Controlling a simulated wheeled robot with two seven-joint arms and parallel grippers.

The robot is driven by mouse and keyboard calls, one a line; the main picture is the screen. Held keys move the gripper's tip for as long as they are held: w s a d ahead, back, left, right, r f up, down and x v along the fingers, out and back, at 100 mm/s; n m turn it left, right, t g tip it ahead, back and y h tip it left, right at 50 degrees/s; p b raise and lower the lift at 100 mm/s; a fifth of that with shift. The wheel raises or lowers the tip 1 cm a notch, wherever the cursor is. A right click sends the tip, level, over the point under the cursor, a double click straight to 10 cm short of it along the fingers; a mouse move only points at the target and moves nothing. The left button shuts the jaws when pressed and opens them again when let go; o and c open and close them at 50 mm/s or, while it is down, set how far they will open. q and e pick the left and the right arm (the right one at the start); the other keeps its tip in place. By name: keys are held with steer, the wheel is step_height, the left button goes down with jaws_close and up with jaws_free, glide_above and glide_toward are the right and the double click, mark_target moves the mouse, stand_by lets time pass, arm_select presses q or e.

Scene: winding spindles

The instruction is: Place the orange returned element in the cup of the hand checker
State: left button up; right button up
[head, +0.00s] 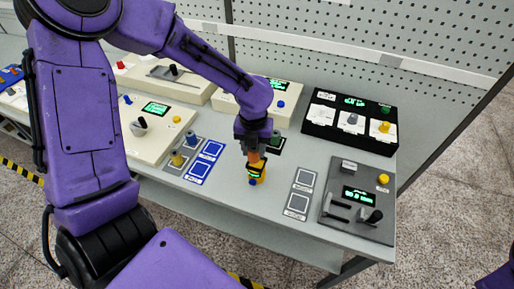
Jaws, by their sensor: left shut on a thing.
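My left gripper (254,146) points down over the middle of the table, shut on the orange element (254,157). The element is upright, and its lower end meets the top of a small yellow device with a green display, which looks like the hand checker (258,171). The cup is hidden, so I cannot tell whether the element is inside it or just above it. My right gripper is out of view.
The grey table (225,205) also carries a black panel (350,122) at the back right and a grey lever box (358,200) at the right. Blue-marked squares (205,160) lie left of the checker, and grey-marked squares (300,193) lie right. A pegboard (380,40) stands behind.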

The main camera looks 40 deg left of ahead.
mark_target(257, 155)
arm_select(q)
steer(key=shift+w+a+f+b, duration=0.2)
steer(key=shift+w+f+b, duration=0.25)
steer(key=shift+w+f, duration=0.5)
steer(key=f+b, duration=0.1)
steer(key=b, duration=0.1)
steer(key=f+b, duration=0.2)
steer(key=shift+s+d+f+b, duration=0.1)
steer(key=shift+s+f+b, duration=0.1)
steer(key=shift+f+b, duration=0.1)
steer(key=shift+r, duration=0.1)
steer(key=shift+w+r, duration=0.1)
steer(key=shift+w, duration=0.1)
steer(key=o, duration=0.6)
steer(key=shift+s, duration=0.1)
steer(key=o, duration=0.5)
steer(key=shift+c, duration=0.2)
step_height(257, 155, up, 12)
steer(key=shift+r+b, duration=0.1)
steer(key=shift+b, duration=0.35)
